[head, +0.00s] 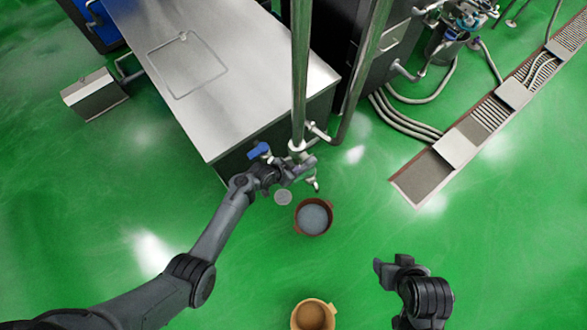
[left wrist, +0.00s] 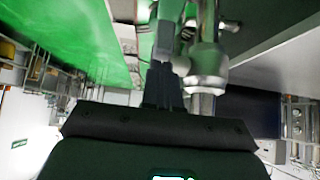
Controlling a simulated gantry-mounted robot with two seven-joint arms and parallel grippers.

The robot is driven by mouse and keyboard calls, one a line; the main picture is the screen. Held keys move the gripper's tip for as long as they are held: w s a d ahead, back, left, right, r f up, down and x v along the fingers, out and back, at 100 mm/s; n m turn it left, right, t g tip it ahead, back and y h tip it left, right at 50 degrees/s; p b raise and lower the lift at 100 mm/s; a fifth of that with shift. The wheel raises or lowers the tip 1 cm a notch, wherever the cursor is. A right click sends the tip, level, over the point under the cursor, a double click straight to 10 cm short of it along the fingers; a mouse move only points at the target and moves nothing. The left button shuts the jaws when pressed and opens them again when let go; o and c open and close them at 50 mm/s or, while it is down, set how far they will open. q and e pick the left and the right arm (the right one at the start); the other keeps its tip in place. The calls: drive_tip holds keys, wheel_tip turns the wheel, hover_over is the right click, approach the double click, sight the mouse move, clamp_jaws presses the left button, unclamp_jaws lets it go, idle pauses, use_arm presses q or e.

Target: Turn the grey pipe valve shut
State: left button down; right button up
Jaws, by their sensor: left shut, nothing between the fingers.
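The grey vertical pipe (head: 299,75) comes down by the corner of the steel table, with a pale collar (head: 297,146) near its lower end. Below it is a small metal spout (head: 316,184). My left gripper (head: 307,163) is at the pipe's lower end, shut and empty, and covers part of the fitting. In the left wrist view, the shut fingers (left wrist: 164,50) are close beside the pipe fitting (left wrist: 208,62); I cannot tell whether they touch it. The valve's handle is not clearly distinguishable. My right gripper (head: 384,268) is low, away from the pipe; its fingers are unclear.
A blue-handled valve (head: 259,150) is just left of the pipe. A brown pot (head: 314,217) stands on the green floor below the spout, and a tan pot (head: 313,315) is nearer. The steel table (head: 225,90) stands at upper left.

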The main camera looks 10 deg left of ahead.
use_arm(q)
drive_tip(key=shift+s+a+f, duration=0.15)
drive_tip(key=shift+f, duration=0.1)
drive_tip(key=shift+r, duration=0.1)
drive_tip(key=shift+r+p, duration=0.25)
drive_tip(key=shift+p, duration=0.1)
wheel_tip(320, 180, up, 5)
drive_tip(key=p, duration=0.4)
drive_tip(key=s+a+r+g+y+p, duration=0.1)
drive_tip(key=s+a+r+p, duration=0.15)
drive_tip(key=s, duration=0.65)
drive_tip(key=s+a+r+p, duration=0.1)
drive_tip(key=s+a+r, duration=0.15)
drive_tip(key=s, duration=0.65)
drive_tip(key=s+a+r+n+y, duration=0.1)
drive_tip(key=s+a+r+n, duration=0.1)
drive_tip(key=r, duration=0.5)
drive_tip(key=s+a+r+n+g+y+p, duration=0.1)
drive_tip(key=s+a+r+n, duration=0.1)
drive_tip(key=s+r, duration=0.2)
drive_tip(key=s+a+r+n+y, duration=0.1)
drive_tip(key=s+a+r+y, duration=0.1)
drive_tip(key=r, duration=0.8)
drive_tip(key=shift+s+a+r+n+g, duration=0.3)
drive_tip(key=shift+s+a+r+n, duration=0.1)
drive_tip(key=shift+s+a, duration=0.1)
